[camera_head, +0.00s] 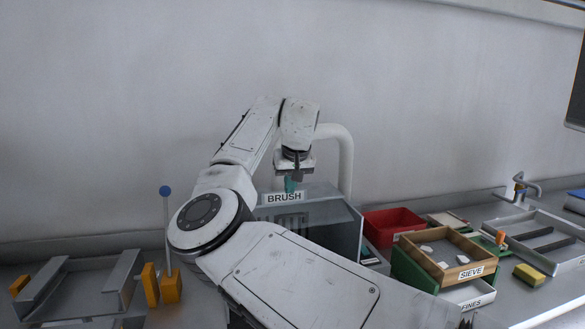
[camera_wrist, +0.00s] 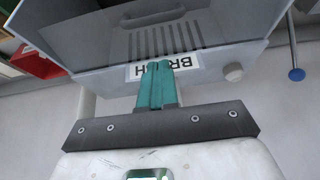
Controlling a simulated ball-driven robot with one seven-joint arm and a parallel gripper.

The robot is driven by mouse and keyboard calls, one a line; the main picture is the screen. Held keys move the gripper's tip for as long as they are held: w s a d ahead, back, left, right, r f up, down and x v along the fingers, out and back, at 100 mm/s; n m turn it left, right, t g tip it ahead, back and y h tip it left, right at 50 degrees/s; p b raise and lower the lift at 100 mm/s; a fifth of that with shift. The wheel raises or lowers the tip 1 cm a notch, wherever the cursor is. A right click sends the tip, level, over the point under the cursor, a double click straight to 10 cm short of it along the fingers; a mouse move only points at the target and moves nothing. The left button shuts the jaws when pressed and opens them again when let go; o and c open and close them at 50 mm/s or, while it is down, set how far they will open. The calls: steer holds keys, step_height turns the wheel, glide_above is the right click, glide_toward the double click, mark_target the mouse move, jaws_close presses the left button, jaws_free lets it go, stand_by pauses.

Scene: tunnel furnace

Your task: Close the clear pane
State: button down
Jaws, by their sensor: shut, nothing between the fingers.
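A grey box labelled BRUSH stands against the back of the bench, and its clear pane (camera_head: 318,190) shows at the top in the head view. In the wrist view the pane (camera_wrist: 215,58) spans the box, with the upside-down BRUSH label (camera_wrist: 135,72) and a pale round knob (camera_wrist: 232,72) near its edge. Dark slots and a handle (camera_wrist: 152,17) show behind it. My gripper (camera_head: 291,185) has its teal fingers together and empty at the label. In the wrist view the fingertips (camera_wrist: 158,66) overlap the label; I cannot tell whether they touch it. My arm hides the box's lower front.
Right of the box are a red bin (camera_head: 392,226), a wooden SIEVE tray (camera_head: 445,255) with pale pieces, and a yellow sponge (camera_head: 529,275). A blue-topped rod (camera_head: 166,215) and a grey metal fixture (camera_head: 80,283) stand at left. The wall is close behind.

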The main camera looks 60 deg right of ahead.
mark_target(291, 215)
steer(key=shift+s+a+f+p, duration=0.15)
steer(key=shift+a+f+p, duration=0.1)
steer(key=shift+f, duration=0.95)
steer(key=shift+s+a+f+p, duration=0.1)
steer(key=shift+f+p, duration=0.1)
steer(key=shift+f, duration=1)
steer(key=shift+f, duration=0.1)
